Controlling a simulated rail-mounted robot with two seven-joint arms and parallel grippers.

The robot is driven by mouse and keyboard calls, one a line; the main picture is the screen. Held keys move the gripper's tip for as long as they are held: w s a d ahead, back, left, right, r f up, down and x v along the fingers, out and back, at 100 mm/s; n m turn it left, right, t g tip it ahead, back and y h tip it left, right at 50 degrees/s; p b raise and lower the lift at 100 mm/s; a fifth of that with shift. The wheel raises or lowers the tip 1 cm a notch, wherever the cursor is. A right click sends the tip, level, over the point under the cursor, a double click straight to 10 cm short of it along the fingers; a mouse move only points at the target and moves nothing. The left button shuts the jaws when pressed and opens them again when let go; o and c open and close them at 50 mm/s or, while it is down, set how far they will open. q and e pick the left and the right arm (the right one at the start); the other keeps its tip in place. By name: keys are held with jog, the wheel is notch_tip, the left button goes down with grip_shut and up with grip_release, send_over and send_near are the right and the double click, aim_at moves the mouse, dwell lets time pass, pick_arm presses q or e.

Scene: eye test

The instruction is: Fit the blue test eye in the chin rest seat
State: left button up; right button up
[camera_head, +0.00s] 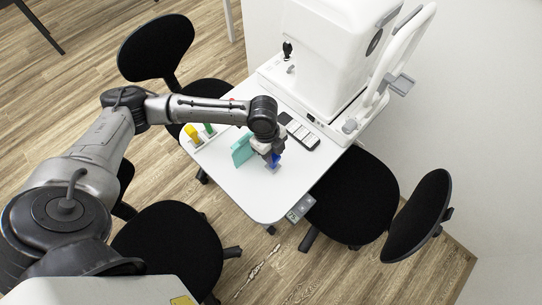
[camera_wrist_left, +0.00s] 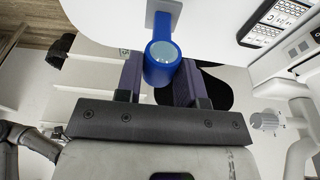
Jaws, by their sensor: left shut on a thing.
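My left gripper (camera_head: 272,161) is low over the near part of the white table. It is shut on the blue test eye (camera_head: 275,160), mostly hidden by the gripper in the head view. In the left wrist view the blue test eye (camera_wrist_left: 161,62), a blue cylinder with a pale round end, sits between the two fingers of my left gripper (camera_wrist_left: 160,80). A grey bracket (camera_head: 401,84) on the white curved frame at the upper right looks like the chin rest; its seat is not clear. The gripper is well apart from it. My right gripper is not in view.
The big white machine (camera_head: 322,50) fills the table's far side. A white rack (camera_head: 203,140) holds yellow, green and red pieces. Black chairs (camera_head: 352,198) surround the table (camera_head: 262,205).

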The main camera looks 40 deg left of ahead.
aim_at(274, 166)
pick_arm(q)
jog(key=shift+w+a+f, duration=0.25)
jog(key=shift+a+f, duration=0.1)
jog(key=shift+a, duration=0.1)
notch_tip(274, 166, down, 4)
jog(key=shift+r+b, duration=0.15)
jog(key=shift+b, duration=0.4)
jog(key=o, duration=0.7)
jog(key=shift+f, duration=0.2)
jog(key=shift+r, duration=0.1)
